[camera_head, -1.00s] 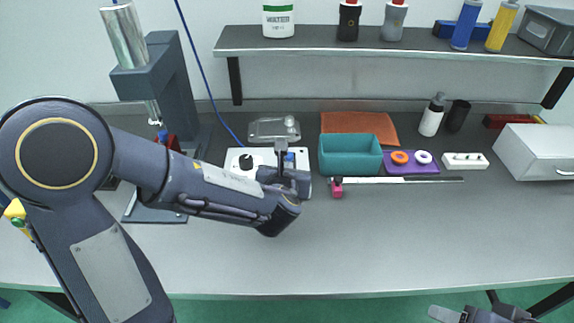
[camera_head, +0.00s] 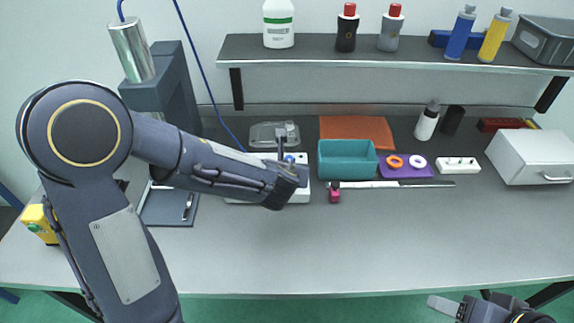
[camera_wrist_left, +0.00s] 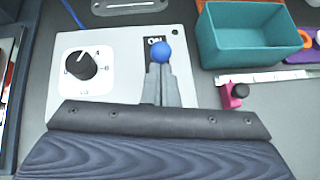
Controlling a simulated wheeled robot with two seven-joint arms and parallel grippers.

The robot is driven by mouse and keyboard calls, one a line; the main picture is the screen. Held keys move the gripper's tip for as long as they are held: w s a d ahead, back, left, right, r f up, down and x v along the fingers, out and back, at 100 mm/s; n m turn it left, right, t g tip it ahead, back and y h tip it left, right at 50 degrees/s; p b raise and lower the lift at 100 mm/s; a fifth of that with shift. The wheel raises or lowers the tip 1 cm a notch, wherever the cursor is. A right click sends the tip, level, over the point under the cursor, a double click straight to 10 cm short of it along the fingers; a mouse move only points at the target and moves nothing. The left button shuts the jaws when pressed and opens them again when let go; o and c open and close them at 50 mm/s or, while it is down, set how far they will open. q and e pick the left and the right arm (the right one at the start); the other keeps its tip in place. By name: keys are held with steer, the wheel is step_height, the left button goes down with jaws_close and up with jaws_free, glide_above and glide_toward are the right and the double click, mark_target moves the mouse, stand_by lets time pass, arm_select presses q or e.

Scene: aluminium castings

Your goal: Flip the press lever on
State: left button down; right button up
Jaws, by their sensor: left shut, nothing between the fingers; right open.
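The press lever has a blue ball knob (camera_wrist_left: 162,54) and stands on a white control box (camera_wrist_left: 110,50). In the left wrist view the knob is just below the ON label (camera_wrist_left: 155,41), partly covering its slot plate. My left gripper (camera_wrist_left: 160,72) is shut and empty, its fingertips right at the near side of the knob; I cannot tell whether they touch. In the head view the left gripper (camera_head: 281,146) is over the box, and my forearm hides much of it. My right gripper (camera_head: 437,304) is open and empty at the bottom right.
The grey press (camera_head: 165,90) stands at the back left. A black dial (camera_wrist_left: 82,66) is on the box, left of the lever. A teal bin (camera_head: 347,160) and a pink-ended rule (camera_head: 400,184) are to the right. The front of the table is clear.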

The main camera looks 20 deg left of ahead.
mark_target(287, 157)
arm_select(q)
steer(key=shift+w+a+r+g+p, duration=0.1)
steer(key=shift+w+r+g+p, duration=0.25)
steer(key=shift+r+p, duration=0.3)
steer(key=shift+w+a, duration=0.1)
steer(key=shift+w, duration=0.2)
steer(key=shift+w+a+r, duration=0.15)
steer(key=shift+w+a, duration=0.05)
steer(key=shift+w, duration=0.5)
steer(key=shift+w+a+r, duration=0.15)
steer(key=shift+w+a, duration=0.05)
steer(key=shift+w, duration=0.45)
arm_select(e)
step_height(287, 157, up, 3)
steer(key=shift+f, duration=0.1)
arm_select(q)
steer(key=shift+r, duration=0.15)
steer(key=shift+r+p, duration=0.7)
steer(key=shift+p, duration=0.1)
arm_select(e)
steer(key=shift+r, duration=0.75)
